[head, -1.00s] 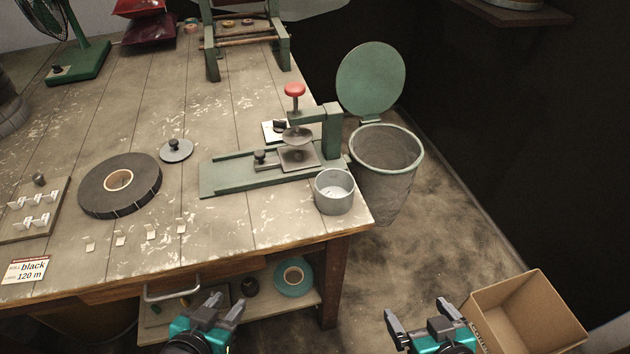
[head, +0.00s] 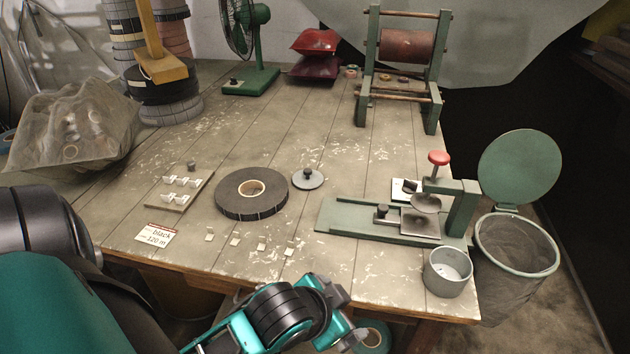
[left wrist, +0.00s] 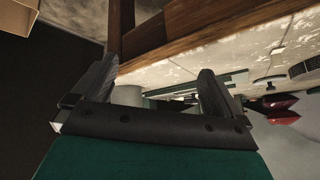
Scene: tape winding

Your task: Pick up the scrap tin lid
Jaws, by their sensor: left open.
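The scrap tin lid (head: 308,179) is a flat grey disc with a dark knob on top. It lies on the table between the black tape roll (head: 251,193) and the green press. The scrap tin (head: 447,272), a small open grey cup, stands at the table's front right corner. My left gripper (head: 350,317) is at the front edge of the table, in front of the lid and well apart from it. It is open and empty, and its spread fingers show in the left wrist view (left wrist: 155,84). My right gripper is out of view.
The green press (head: 385,222) with a red knob stands right of the lid. Small pale tabs (head: 261,247) lie along the front edge. A peg board (head: 180,190) is left of the roll. A waste bin (head: 515,255) stands off the right side.

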